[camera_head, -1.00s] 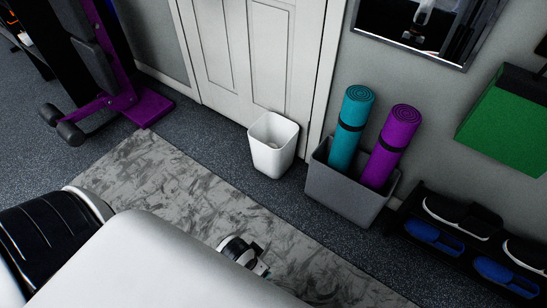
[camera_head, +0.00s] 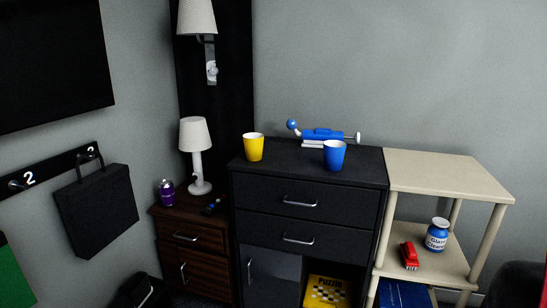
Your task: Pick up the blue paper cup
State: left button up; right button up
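The blue paper cup (camera_head: 334,155) stands upright on top of a black dresser (camera_head: 290,177), near its right side. A yellow cup (camera_head: 254,148) stands upright on the same top, to the left of the blue one. A blue toy-like object with a white end (camera_head: 322,135) lies behind the blue cup. Neither of my grippers shows in the view now.
A brown nightstand (camera_head: 192,238) with a white lamp (camera_head: 195,150) and a purple jar (camera_head: 167,193) stands left of the dresser. A black bag (camera_head: 96,208) hangs on the left wall.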

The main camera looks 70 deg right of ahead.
aim_at(334, 149)
jog(key=z, duration=2.75)
